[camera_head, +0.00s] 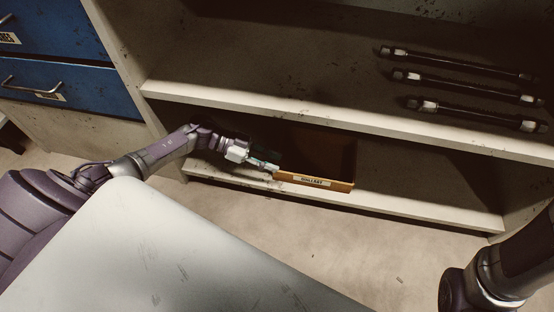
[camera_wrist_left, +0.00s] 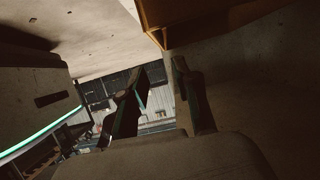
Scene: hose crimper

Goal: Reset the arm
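My left arm (camera_head: 165,150) reaches from the left into the lower shelf bay. My left gripper (camera_head: 264,163) is at the left end of an orange-brown bin (camera_head: 338,186) with a white label on its front. In the left wrist view the two fingers of the left gripper (camera_wrist_left: 160,75) stand apart with nothing between them. The bin (camera_wrist_left: 190,22) shows above and beyond the fingertips there. I cannot tell whether the gripper touches it. Part of my right arm (camera_head: 495,280) shows at the lower right; its gripper is out of view.
The upper shelf board (camera_head: 330,120) runs above my left forearm and gripper. Several dark hoses with metal ends (camera_head: 470,85) lie on it. The lower shelf board (camera_head: 420,209) holds the bin. Blue drawers (camera_head: 50,85) stand at the left. The floor (camera_head: 370,250) before the shelf is clear.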

